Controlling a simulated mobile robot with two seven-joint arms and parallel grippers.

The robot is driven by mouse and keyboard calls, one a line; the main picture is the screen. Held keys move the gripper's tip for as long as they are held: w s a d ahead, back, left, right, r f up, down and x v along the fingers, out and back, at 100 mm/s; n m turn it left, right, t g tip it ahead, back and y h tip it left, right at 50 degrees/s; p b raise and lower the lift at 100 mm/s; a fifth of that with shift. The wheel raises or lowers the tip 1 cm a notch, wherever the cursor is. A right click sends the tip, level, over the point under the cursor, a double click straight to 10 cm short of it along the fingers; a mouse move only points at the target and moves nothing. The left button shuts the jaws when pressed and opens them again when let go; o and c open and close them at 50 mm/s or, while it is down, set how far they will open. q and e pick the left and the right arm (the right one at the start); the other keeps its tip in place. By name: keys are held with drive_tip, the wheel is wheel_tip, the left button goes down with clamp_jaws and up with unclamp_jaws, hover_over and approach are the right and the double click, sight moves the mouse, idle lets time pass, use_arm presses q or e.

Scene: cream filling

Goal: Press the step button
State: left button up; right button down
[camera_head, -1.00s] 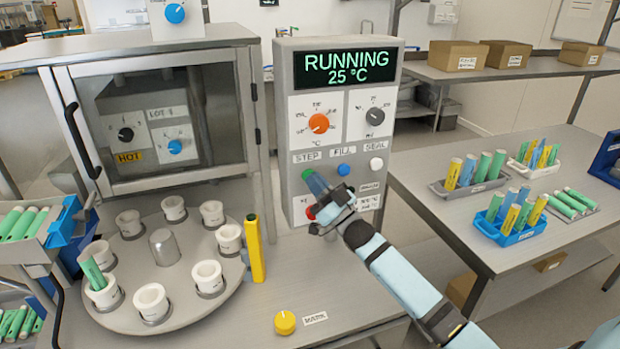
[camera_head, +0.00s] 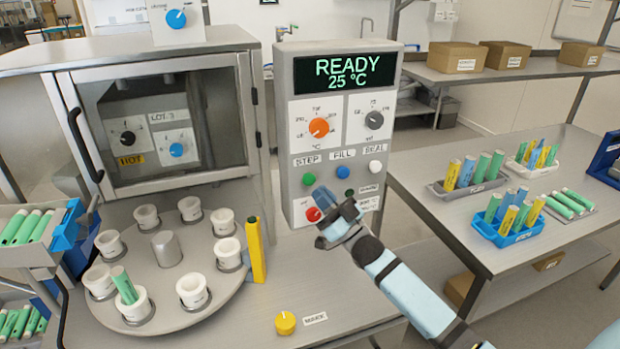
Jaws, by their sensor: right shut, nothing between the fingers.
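The green STEP button (camera_head: 308,179) sits under the STEP label on the grey control panel (camera_head: 284,120). The panel's display (camera_head: 345,70) reads READY 25 °C. My right gripper (camera_head: 322,198) is shut and empty, in front of the panel below and to the right of the STEP button. It overlaps the area near the red button (camera_head: 314,214) in the picture; I cannot tell whether it touches the panel. The round turntable (camera_head: 205,275) carries several white cups around a grey hub (camera_head: 166,248). One cup (camera_head: 138,306) holds a green tube (camera_head: 124,285). My left gripper is not in view.
A blue button (camera_head: 342,172) and a white button (camera_head: 375,166) sit right of STEP. A yellow marker (camera_head: 255,250) stands between turntable and panel. A yellow MARK knob (camera_head: 285,322) is on the front bench. Racks of tubes (camera_head: 510,236) stand on the right table.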

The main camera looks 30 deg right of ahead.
drive_tip(key=shift+s+a, duration=0.25)
drive_tip(key=shift+s, duration=0.85)
drive_tip(key=s+a+f+m+g+h+p, duration=0.1)
drive_tip(key=s+a+f+g+h, duration=0.15)
drive_tip(key=s+a+f, duration=0.4)
drive_tip(key=s+a+f+m+g+h+p, duration=0.1)
drive_tip(key=s+a+f+g+h+p, duration=0.2)
drive_tip(key=f, duration=0.7)
drive_tip(key=s+a+f+g, duration=0.3)
drive_tip(key=s+f, duration=0.2)
drive_tip(key=s, duration=0.2)
drive_tip(key=s+a+f+n+g+y, duration=0.1)
drive_tip(key=s+a+f+g, duration=0.3)
drive_tip(key=s, duration=0.4)
drive_tip(key=shift+s+a+f, duration=0.15)
drive_tip(key=shift+a+f, duration=0.1)
drive_tip(key=shift+f, duration=0.15)
drive_tip(key=shift+g, duration=0.25)
